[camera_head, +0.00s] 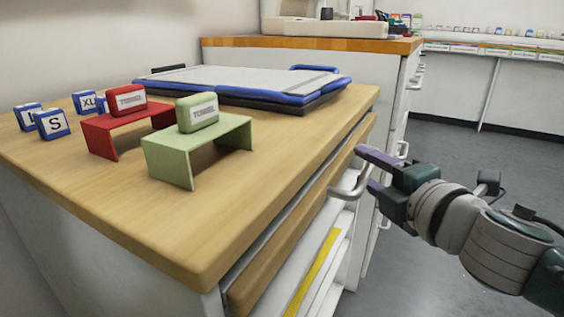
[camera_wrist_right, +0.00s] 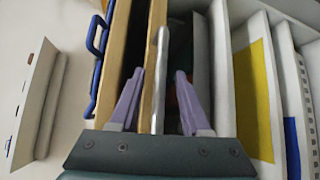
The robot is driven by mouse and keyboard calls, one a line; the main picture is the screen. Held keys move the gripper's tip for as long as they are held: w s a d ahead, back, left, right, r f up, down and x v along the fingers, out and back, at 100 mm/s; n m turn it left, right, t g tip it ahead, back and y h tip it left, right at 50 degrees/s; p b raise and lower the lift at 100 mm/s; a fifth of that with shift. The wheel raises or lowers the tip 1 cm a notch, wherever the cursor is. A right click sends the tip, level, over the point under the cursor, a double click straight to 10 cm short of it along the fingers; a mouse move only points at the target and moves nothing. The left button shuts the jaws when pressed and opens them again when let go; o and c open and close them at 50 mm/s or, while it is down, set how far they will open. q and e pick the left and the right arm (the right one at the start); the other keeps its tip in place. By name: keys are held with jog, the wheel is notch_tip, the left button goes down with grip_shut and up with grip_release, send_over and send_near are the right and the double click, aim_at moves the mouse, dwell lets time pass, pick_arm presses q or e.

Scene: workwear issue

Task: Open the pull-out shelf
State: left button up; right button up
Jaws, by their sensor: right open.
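The pull-out shelf's wooden front (camera_head: 290,240) runs under the tabletop edge of the counter (camera_head: 230,230); it also shows in the right wrist view (camera_wrist_right: 155,30). A narrow gap shows between front and counter. A pale metal bar handle (camera_head: 350,190) sticks out from the front. My right gripper (camera_head: 366,168) is open at the handle. In the right wrist view, the handle bar (camera_wrist_right: 159,90) lies between its two purple fingers (camera_wrist_right: 159,76), with space visible on the right side. Whether a finger touches it I cannot tell. My left gripper is not in view.
A red stand (camera_head: 100,138) and a green stand (camera_head: 165,158) hold labelled blocks on the counter. Small blue-white size blocks (camera_head: 53,123) and a blue-edged board (camera_head: 290,95) lie there too. A taller cabinet (camera_head: 385,80) stands behind. Floor (camera_head: 450,150) is clear right of the counter.

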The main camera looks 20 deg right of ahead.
jog(key=shift+w, duration=0.1)
grip_shut()
dwell(0.3)
dwell(1.1)
